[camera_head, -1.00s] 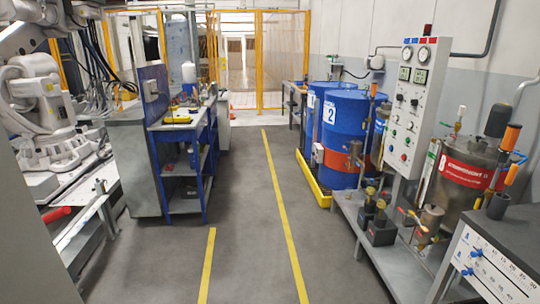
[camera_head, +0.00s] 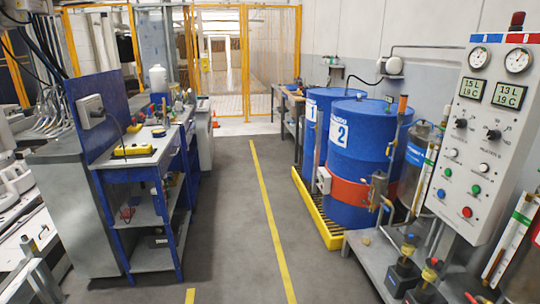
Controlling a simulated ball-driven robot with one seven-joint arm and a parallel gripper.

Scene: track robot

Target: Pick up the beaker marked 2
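I see no beaker marked 2 that I can make out in the head view. A large blue drum marked 2 (camera_head: 350,148) with an orange-red band stands on the right, on a yellow spill pallet (camera_head: 325,226). A second blue drum marked 1 (camera_head: 312,108) stands just behind it to the left. My gripper is not in view.
A blue workbench (camera_head: 140,185) with tools and a white bottle (camera_head: 158,78) stands left. A control panel (camera_head: 491,140) and low metal bench (camera_head: 366,256) line the right. The grey aisle with a yellow line (camera_head: 268,205) is clear toward the yellow-framed fence (camera_head: 218,60).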

